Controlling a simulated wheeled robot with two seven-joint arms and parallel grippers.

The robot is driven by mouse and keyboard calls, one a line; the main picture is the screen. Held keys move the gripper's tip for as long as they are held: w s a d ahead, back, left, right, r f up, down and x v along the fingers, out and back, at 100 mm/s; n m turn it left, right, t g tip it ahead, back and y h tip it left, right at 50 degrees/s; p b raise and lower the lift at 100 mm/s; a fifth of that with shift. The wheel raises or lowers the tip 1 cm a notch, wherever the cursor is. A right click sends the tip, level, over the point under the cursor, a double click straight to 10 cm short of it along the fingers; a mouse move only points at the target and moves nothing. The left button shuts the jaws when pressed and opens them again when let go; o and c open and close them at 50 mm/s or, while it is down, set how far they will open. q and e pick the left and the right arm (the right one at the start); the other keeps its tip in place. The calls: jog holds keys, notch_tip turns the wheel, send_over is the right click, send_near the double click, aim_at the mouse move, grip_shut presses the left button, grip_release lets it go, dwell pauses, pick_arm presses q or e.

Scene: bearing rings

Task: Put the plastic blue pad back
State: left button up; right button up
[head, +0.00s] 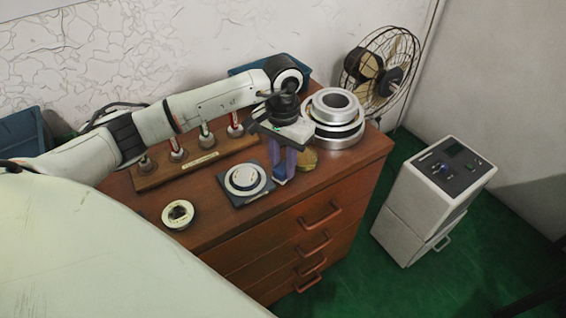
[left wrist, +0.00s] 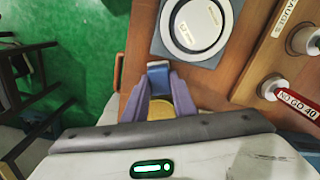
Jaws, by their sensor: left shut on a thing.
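The plastic blue pad (left wrist: 159,80) is a small blue block between the purple fingertips of my left gripper (left wrist: 160,90) in the left wrist view. My left gripper (head: 282,176) is shut on it. In the head view the gripper points down over the wooden cabinet top (head: 215,222), right of a dark square plate (head: 262,192) that carries a white ring. The pad is largely hidden by the fingers there. I cannot tell whether it touches the wood. My right gripper is in neither view.
A brass-coloured disc (head: 308,160) lies just right of the gripper, near stacked metal rings (head: 335,118). A wooden rack (head: 190,168) with several gauges stands behind the plate. A small round part (head: 179,214) lies at front left. A fan (head: 380,70) and white machine (head: 430,200) stand right.

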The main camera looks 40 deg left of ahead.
pick_arm(q)
jog(key=shift+f, duration=0.2)
jog(key=o, duration=1)
jog(key=shift+r, duration=0.1)
